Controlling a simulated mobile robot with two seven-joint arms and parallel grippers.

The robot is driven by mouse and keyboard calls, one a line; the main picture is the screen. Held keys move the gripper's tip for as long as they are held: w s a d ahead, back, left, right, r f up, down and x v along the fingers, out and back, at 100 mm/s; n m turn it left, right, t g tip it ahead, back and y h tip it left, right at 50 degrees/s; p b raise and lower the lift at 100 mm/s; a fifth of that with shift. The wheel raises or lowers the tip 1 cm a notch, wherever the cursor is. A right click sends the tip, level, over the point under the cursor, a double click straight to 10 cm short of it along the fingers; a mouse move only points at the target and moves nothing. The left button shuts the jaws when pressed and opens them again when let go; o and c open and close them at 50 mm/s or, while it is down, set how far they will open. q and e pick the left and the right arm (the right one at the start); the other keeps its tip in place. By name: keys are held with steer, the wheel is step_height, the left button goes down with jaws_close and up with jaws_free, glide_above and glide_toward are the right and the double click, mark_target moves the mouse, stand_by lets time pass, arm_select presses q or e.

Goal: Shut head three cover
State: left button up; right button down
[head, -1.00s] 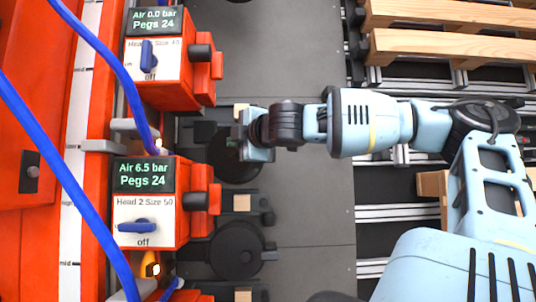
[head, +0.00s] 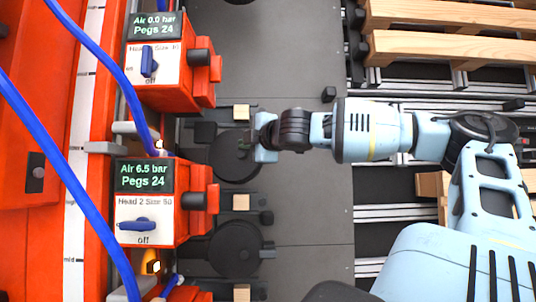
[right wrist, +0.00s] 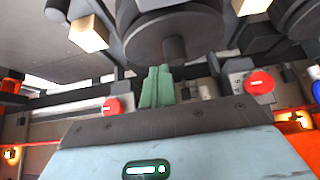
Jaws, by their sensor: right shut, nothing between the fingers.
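The upper orange head unit (head: 208,88) reads "Air 0.0 bar, Pegs 24"; its head number is too blurred to read. The lower unit (head: 183,228) is labelled Head 2, at 6.5 bar. To their right lie dark round discs, an upper one (head: 228,172) and a lower one (head: 234,252). I cannot tell which part is the head three cover. My right gripper (head: 244,149) is shut and empty, above the upper disc's right side. In the right wrist view its green fingers (right wrist: 157,86) are together, just below a dark disc (right wrist: 172,32) with a stub; contact is unclear.
Blue hoses (head: 110,75) run along the orange frame at the left. Small wooden blocks (head: 241,202) sit beside the discs. Red round knobs (right wrist: 112,106) show in the right wrist view. Grey floor (head: 300,220) is open right of the discs; wooden pallets (head: 450,50) lie beyond.

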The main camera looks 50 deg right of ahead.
arm_select(q)
steer(key=shift+s+f, duration=0.15)
steer(key=shift+s, duration=0.2)
steer(key=shift+w+r, duration=0.2)
steer(key=shift+r, duration=0.1)
arm_select(e)
steer(key=s+a+r, duration=0.4)
steer(key=s+a, duration=0.1)
steer(key=shift+s, duration=0.25)
stand_by(2.0)
arm_select(q)
steer(key=shift+w+r, duration=0.1)
steer(key=shift+w, duration=0.15)
arm_select(e)
steer(key=shift+a, duration=0.1)
